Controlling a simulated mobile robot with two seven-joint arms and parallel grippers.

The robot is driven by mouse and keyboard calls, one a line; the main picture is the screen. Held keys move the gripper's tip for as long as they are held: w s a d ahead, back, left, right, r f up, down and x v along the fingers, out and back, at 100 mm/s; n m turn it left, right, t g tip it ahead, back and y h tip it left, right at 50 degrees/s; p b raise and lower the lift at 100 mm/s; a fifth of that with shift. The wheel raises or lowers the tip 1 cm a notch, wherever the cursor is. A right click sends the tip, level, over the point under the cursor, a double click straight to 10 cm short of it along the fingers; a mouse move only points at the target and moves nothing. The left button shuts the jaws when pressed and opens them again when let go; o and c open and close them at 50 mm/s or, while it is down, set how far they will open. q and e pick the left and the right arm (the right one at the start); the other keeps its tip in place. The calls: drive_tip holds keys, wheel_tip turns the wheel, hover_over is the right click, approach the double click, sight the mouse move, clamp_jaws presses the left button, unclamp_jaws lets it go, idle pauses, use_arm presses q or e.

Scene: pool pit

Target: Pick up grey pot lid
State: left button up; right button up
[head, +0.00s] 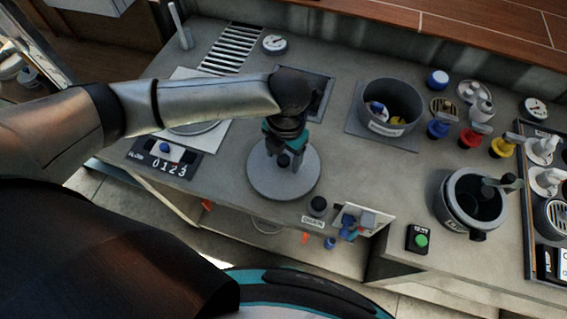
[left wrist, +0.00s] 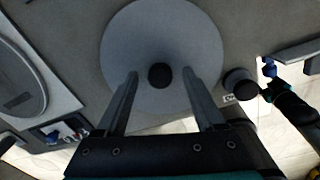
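The grey pot lid (head: 262,182) is a round flat disc with a black knob (head: 284,160). It lies on the grey counter near its front edge. My left gripper (head: 287,148) is over the lid, pointing down, and hides part of its far side. In the left wrist view the lid (left wrist: 190,40) fills the upper middle, and its knob (left wrist: 160,76) shows between the two spread fingers (left wrist: 162,88). The fingers are apart from the knob at both sides.
A grey pot (head: 392,105) stands at the back right, and another dark pot (head: 470,203) further right. A counter display (head: 165,160) and a scale-like plate are left. A black knob (head: 318,205) and a switch panel (head: 362,216) are at the front edge.

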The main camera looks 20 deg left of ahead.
sight(284, 159)
use_arm(q)
clamp_jaws()
idle(0.3)
drive_tip(key=shift+r, duration=0.1)
wheel_tip(284, 159, up, 20)
drive_tip(key=p, duration=0.2)
drive_tip(key=shift+p, duration=0.3)
idle(0.4)
